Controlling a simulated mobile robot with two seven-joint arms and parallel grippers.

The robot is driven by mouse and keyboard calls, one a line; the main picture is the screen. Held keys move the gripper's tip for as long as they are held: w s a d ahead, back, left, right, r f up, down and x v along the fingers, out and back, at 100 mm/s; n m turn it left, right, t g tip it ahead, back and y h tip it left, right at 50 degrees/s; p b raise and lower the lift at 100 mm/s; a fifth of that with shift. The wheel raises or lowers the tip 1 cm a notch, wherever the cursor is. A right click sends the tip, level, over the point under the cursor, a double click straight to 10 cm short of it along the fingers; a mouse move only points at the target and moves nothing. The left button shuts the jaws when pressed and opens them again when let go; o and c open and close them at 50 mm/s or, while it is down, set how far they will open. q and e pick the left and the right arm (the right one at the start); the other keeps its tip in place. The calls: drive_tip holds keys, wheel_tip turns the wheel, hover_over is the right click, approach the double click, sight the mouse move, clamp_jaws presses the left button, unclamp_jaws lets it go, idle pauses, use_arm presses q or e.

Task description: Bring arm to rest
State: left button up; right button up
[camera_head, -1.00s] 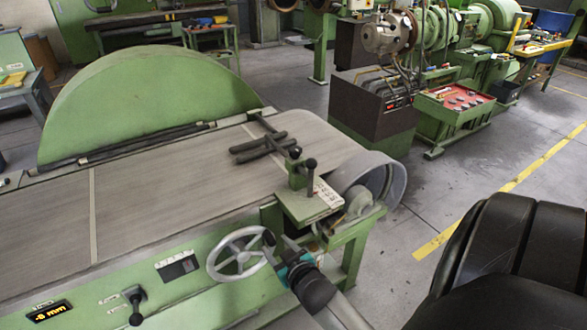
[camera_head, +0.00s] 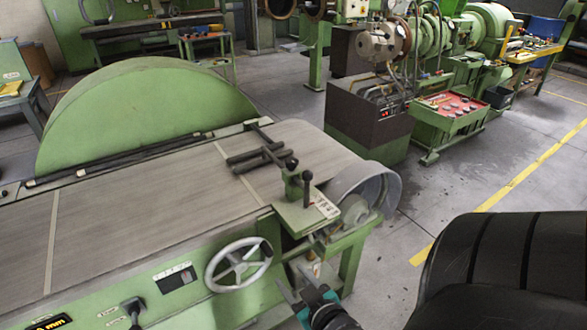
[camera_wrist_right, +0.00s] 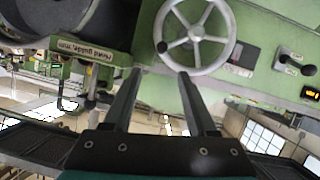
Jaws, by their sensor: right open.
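My right gripper (camera_head: 290,277) is open and empty in the head view, low in the middle. It is just right of and below the grey handwheel (camera_head: 238,264) on the front of the green belt machine (camera_head: 205,293), apart from it in this view. In the right wrist view, the two fingers of the gripper (camera_wrist_right: 160,75) are spread with nothing between them. The handwheel (camera_wrist_right: 196,33) shows beyond their tips with its dark knob. My left gripper is not in view.
A black lever (camera_head: 133,308) is left on the machine's front. A dark cabinet (camera_head: 365,115) and red-topped unit (camera_head: 450,105) stand behind. Grey floor is clear right of the roller.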

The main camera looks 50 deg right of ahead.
idle(0.3)
drive_tip(key=s+a+f+n+g+y+b, duration=0.1)
drive_tip(key=s+a+f+g, duration=0.15)
drive_tip(key=f, duration=0.55)
drive_tip(key=s+a+f+g+y+b, duration=0.1)
drive_tip(key=s+a+f, duration=0.25)
drive_tip(key=f, duration=0.55)
drive_tip(key=s+a+f+n+g+y+b, duration=0.1)
drive_tip(key=s+a+f+g+b, duration=0.15)
drive_tip(key=f, duration=0.55)
drive_tip(key=s+a+f+n+g+b, duration=0.1)
drive_tip(key=s+f+g, duration=0.2)
drive_tip(key=s+f, duration=0.4)
drive_tip(key=s+a+f+g+y+b, duration=0.1)
drive_tip(key=s+a+f+g, duration=0.1)
drive_tip(key=s+f, duration=0.6)
drive_tip(key=s+g, duration=0.1)
drive_tip(key=s, duration=0.2)
drive_tip(key=shift+s+n, duration=0.3)
drive_tip(key=shift+n, duration=0.1)
idle(3.0)
